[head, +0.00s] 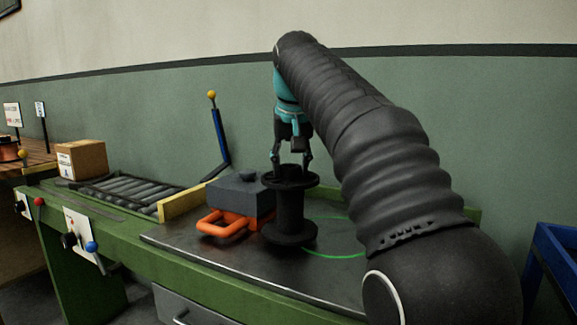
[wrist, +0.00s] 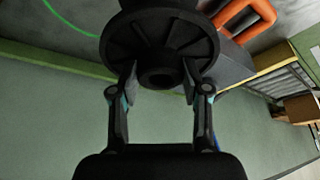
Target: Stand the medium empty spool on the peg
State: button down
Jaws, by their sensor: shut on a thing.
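The black empty spool (head: 290,207) is upright over the dark metal table top (head: 200,248), to the right of a grey block. I cannot tell whether its lower flange touches the table. My gripper (head: 291,163) comes from above and is shut on the spool at its upper end. In the wrist view the spool's ribbed top flange (wrist: 135,35) and its central collar show, with my gripper's fingertips (wrist: 160,78) on either side of the collar. No peg can be made out in either view.
A grey block (head: 238,196) with an orange handle (head: 222,225) stands close left of the spool. A green curved line (head: 335,256) marks the table top. Farther left are a roller conveyor (head: 130,190), a cardboard box (head: 82,159) and a blue lever (head: 220,135). A blue frame (head: 555,265) stands right.

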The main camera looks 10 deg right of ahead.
aim_at(289, 164)
jog(key=w, duration=0.1)
jog(key=w+f, duration=0.1)
jog(key=w, duration=0.1)
jog(key=shift+w, duration=0.2)
jog(key=shift+s+f, duration=0.1)
jog(key=shift+f, duration=0.4)
jog(key=c, duration=0.5)
grip_release()
jog(key=shift+c, duration=0.2)
jog(key=shift+r, duration=0.1)
jog(key=shift+p+v, duration=1.15)
jog(key=shift+v, duration=4.9)
